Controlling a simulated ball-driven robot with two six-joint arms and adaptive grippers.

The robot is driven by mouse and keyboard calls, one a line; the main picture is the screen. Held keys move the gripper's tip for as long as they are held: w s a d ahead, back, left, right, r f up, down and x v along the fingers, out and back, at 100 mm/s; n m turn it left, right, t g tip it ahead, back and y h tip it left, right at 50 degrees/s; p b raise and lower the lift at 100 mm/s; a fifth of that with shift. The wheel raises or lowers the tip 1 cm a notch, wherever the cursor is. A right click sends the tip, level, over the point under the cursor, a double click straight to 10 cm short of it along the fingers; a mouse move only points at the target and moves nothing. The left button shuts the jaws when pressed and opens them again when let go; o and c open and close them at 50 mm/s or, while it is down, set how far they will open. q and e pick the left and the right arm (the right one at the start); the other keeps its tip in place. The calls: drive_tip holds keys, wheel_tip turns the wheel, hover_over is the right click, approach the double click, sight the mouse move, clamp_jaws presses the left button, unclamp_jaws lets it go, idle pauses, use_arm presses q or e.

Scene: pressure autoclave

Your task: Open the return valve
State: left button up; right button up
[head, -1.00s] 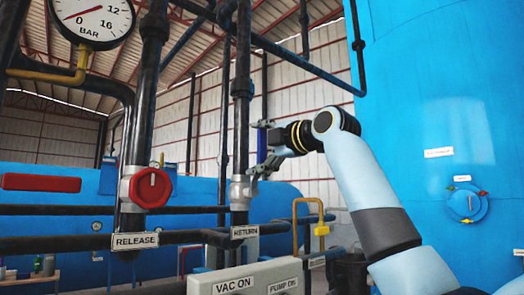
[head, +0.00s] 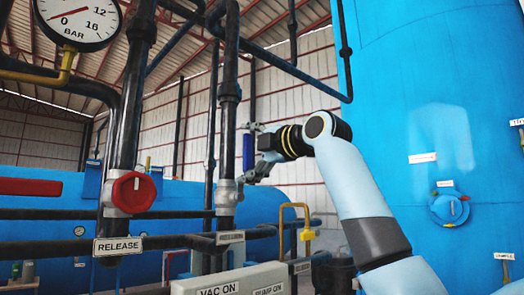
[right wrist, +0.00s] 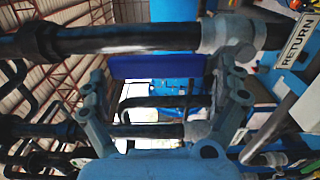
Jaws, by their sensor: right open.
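The return valve (head: 226,195) is a grey body on a dark upright pipe, above the RETURN label (head: 230,237). It also shows at the upper right of the right wrist view (right wrist: 228,35). Its blue handle (head: 248,150) stands upright, alongside the pipe. In the right wrist view the handle (right wrist: 158,66) lies across the picture, beyond and between the fingers. My right gripper (head: 250,154) is open beside the valve, with one finger above the other. Its spread fingers also show in the wrist view (right wrist: 158,92). I cannot tell whether they touch the handle. My left gripper is out of view.
A red release valve knob (head: 131,192) is on the pipe to the left, below a pressure gauge (head: 78,20). A labelled control box (head: 235,282) is below. A yellow bent pipe (head: 282,225) stands right of the valve. A tall blue tank (head: 430,100) fills the right side.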

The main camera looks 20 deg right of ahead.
drive_tip(key=v, duration=1)
drive_tip(key=shift+s, duration=0.35)
drive_tip(key=shift+d, duration=0.15)
